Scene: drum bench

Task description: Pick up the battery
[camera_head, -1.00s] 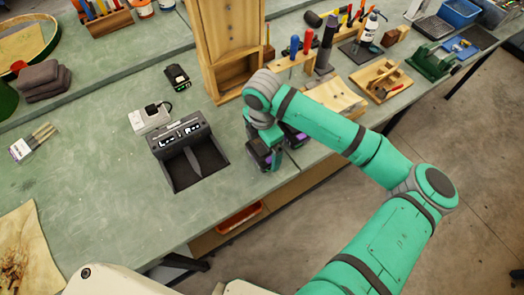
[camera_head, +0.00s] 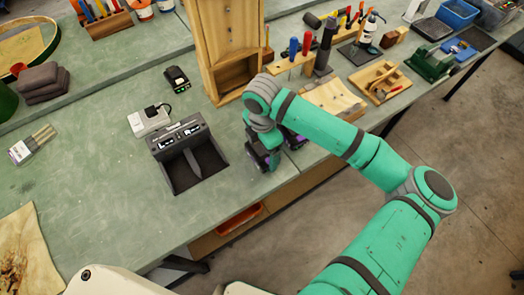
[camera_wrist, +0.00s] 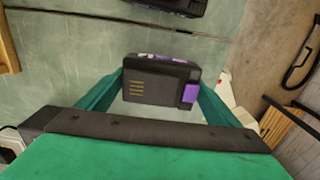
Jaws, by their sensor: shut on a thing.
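The battery (camera_wrist: 155,80) is a black block with a purple latch and small gold contact marks. It sits between the two green fingers of my gripper (camera_wrist: 158,92) in the wrist view, and the gripper is shut on it. In the head view my gripper (camera_head: 264,155) is at the front edge of the bench, right of the dark two-slot dock (camera_head: 187,153). My wrist and fingers hide most of the held battery there. Whether it still touches the bench cannot be told. A second dark block with purple parts (camera_head: 292,138) is just right of the gripper.
A white box with a cable (camera_head: 150,120) and a small black device (camera_head: 177,79) lie behind the dock. A tall wooden cabinet (camera_head: 222,45) stands close behind my gripper. A wooden board (camera_head: 335,97) and tool racks are to the right.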

